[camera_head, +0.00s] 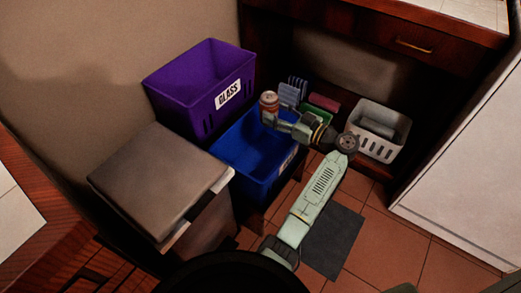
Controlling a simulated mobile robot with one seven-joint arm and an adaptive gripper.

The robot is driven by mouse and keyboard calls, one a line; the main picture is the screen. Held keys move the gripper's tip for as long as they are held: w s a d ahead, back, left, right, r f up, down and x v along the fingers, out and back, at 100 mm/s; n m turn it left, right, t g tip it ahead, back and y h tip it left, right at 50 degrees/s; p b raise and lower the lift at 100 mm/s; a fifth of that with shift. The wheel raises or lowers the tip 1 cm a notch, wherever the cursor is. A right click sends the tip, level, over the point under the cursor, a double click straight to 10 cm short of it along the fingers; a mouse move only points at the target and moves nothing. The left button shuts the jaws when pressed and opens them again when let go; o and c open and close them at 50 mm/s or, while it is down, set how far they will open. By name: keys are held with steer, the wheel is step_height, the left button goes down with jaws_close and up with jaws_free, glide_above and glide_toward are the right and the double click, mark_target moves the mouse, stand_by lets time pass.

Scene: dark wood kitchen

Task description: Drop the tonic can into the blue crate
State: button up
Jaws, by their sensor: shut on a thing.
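The blue crate (234,152) stands on the low left side, in front of the purple crate, with its open top facing up. My gripper (273,117) is above the back right part of the blue crate. It is shut on a can (269,101), reddish-brown with a pale top, which stands about upright in the jaws. The can's label is too small to read. The fingers are small in this view and partly hidden by the can. My arm reaches from the bottom over the right side of the crate and hides part of it.
A purple crate (195,88) labelled GLASS stands behind the blue one. A grey-lidded bin (158,180) is at its left front. A white basket (384,131), a green container (318,113) and a blue-grey rack (292,92) are to the right. A dark mat (335,243) lies on the tiles.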

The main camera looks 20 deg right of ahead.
steer(key=shift+f+b, duration=1.15)
steer(key=shift+f, duration=1.55)
steer(key=o, duration=1.3)
steer(key=shift+c, duration=0.2)
steer(key=v, duration=1.2)
